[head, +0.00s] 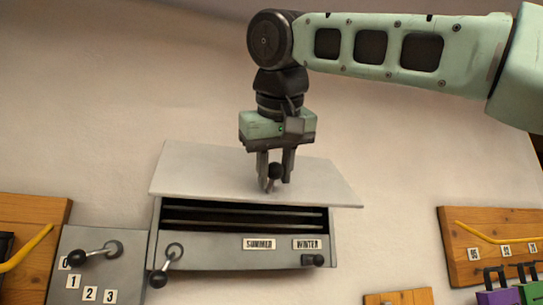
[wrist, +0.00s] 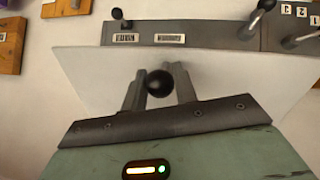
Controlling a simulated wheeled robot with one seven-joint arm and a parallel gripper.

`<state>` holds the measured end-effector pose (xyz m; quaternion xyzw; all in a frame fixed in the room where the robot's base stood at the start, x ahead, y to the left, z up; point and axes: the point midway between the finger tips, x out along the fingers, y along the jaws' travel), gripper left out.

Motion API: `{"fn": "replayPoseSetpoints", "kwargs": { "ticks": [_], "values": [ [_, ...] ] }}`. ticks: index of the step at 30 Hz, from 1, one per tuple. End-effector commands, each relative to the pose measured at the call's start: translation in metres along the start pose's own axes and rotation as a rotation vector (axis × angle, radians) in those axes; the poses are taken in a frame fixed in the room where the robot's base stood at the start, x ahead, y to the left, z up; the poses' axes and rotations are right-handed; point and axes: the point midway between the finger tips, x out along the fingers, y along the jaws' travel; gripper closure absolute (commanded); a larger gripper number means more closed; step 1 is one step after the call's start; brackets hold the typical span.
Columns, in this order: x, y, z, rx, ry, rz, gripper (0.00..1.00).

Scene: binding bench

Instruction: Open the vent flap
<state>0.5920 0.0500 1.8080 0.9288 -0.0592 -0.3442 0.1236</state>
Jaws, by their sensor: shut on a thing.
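The vent flap is a pale grey-white panel (head: 205,175) on top of a grey vent box (head: 210,250) on the wall. Its front edge stands out past the box, and dark slats (head: 240,220) show in the opening below it. The flap also fills the middle of the wrist view (wrist: 85,75). My gripper (head: 275,180) is over the middle of the flap, shut on its black ball knob (wrist: 159,83). The knob (head: 275,171) shows between the two fingers. Its stem is largely hidden.
The box front has SUMMER (head: 259,244) and WINTER (head: 307,244) labels, a black knob (head: 314,260) and a crank lever (head: 165,268). A numbered plate with a lever (head: 92,254) stands left. Wooden boards (head: 460,262) hang at both sides. The wall above is clear.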

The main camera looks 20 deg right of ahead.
Motion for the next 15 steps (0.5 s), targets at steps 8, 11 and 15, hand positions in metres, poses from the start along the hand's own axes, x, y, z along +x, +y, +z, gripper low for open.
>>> {"fn": "replayPoseSetpoints", "kwargs": {
  "ticks": [8,11,15],
  "values": [
    [-0.026,0.008,-0.014,-0.027,-0.14,-0.027,1.0],
    [-0.03,0.009,-0.015,-0.034,-0.174,-0.035,1.0],
    [-0.034,0.011,-0.016,-0.039,-0.205,-0.041,1.0]
  ]
}}
